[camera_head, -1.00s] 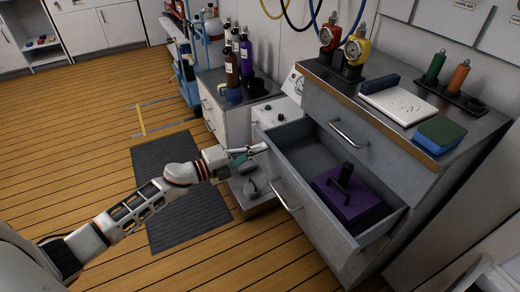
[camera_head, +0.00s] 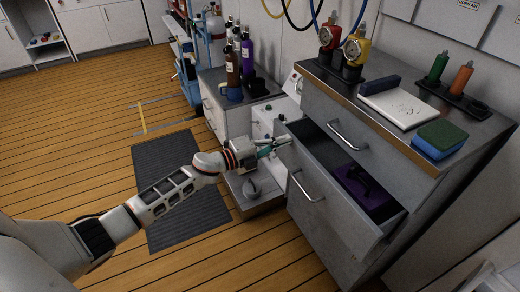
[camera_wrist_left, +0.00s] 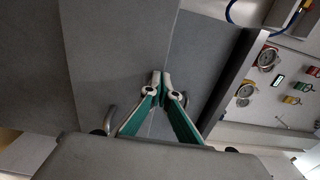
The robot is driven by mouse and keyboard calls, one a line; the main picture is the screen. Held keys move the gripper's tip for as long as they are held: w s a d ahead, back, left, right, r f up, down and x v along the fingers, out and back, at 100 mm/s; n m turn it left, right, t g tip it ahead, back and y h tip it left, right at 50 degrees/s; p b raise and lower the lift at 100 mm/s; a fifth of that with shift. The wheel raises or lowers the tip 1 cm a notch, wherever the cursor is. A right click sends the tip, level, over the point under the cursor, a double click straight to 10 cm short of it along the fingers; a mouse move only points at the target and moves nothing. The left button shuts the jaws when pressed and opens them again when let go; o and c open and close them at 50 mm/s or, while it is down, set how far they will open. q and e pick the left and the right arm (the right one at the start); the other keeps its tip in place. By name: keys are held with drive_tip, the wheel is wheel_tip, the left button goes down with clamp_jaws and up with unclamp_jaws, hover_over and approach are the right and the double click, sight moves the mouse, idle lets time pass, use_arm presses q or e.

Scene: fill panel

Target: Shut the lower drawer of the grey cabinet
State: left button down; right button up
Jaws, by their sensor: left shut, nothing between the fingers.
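The grey cabinet (camera_head: 400,160) stands at the right. Its lower drawer (camera_head: 330,212) is partly open, with the front panel and its bar handle facing left. A purple block with a black grip (camera_head: 362,188) lies inside, partly hidden by the drawer front. My left gripper (camera_head: 284,143) is shut and empty at the far upper corner of the drawer front. In the left wrist view its closed fingertips (camera_wrist_left: 160,76) are at a grey panel surface; I cannot tell for certain whether they touch it. My right gripper is not in view.
The upper drawer (camera_head: 345,118) is closed. On the cabinet top are gauges (camera_head: 352,50), a white board (camera_head: 399,107) and a sponge (camera_head: 439,139). A lower cabinet with bottles (camera_head: 232,65) stands behind. The wooden floor and dark mat (camera_head: 180,195) are clear at left.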

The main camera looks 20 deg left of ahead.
sight(295, 137)
use_arm(q)
drive_tip(key=x, duration=0.6)
drive_tip(key=shift+w+d+f+b, duration=0.1)
drive_tip(key=shift+w+b, duration=0.05)
drive_tip(key=shift+b, duration=0.25)
drive_tip(key=shift+w+d, duration=0.2)
drive_tip(key=shift+w, duration=0.05)
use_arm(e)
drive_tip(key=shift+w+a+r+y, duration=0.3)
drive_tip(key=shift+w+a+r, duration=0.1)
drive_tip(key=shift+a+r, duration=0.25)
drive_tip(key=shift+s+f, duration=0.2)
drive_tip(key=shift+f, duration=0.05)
